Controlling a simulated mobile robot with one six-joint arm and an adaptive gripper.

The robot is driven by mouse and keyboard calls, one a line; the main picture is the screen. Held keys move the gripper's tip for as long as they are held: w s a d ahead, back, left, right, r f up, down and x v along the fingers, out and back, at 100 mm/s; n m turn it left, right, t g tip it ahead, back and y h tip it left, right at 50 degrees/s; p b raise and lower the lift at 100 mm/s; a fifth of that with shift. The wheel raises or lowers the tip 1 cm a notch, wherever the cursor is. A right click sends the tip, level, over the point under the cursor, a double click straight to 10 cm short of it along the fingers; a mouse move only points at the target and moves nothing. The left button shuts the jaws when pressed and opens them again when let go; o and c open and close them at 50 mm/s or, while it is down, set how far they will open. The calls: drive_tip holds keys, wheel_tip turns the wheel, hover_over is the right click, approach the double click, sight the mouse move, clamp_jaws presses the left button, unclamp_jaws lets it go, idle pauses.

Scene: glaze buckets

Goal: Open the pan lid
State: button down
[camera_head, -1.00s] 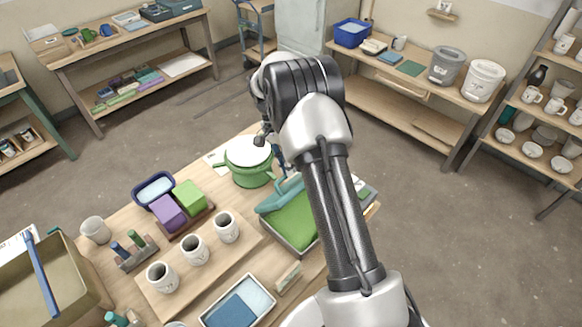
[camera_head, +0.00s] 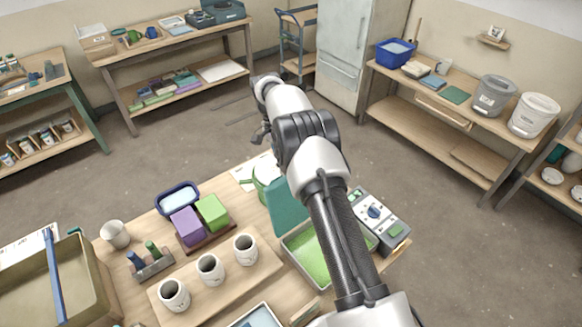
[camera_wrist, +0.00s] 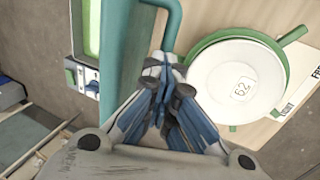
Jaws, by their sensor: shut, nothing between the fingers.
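The pan (camera_head: 307,256) is a shallow tray with a bright green inside, partly behind my arm in the head view; a strip of it shows in the wrist view (camera_wrist: 92,28). Its teal lid (camera_head: 287,208) stands raised at the pan's far edge, inside uncovered. In the wrist view the lid (camera_wrist: 122,75) is seen nearly edge-on, with a bent teal handle (camera_wrist: 174,18). My gripper (camera_wrist: 165,68) is shut and empty, its fingertips close to the handle's lower end; I cannot tell whether they touch. My arm hides the fingers in the head view.
A green pot with a white round lid (camera_wrist: 237,82) stands close right of my fingers in the wrist view. A grey device with a dial (camera_head: 374,212) is right of the pan. White cups (camera_head: 210,268), purple and green blocks (camera_head: 187,226) stand left.

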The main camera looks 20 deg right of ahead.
drive_tip(key=f, duration=0.3)
drive_tip(key=shift+s+a, duration=0.15)
drive_tip(key=shift+a, duration=0.05)
drive_tip(key=c, duration=2.4)
unclamp_jaws()
drive_tip(key=c, duration=1.7)
unclamp_jaws()
drive_tip(key=shift+w+a+f, duration=0.1)
drive_tip(key=shift+w+f, duration=0.15)
drive_tip(key=shift+w, duration=0.25)
drive_tip(key=shift+o, duration=0.2)
drive_tip(key=shift+r, duration=0.4)
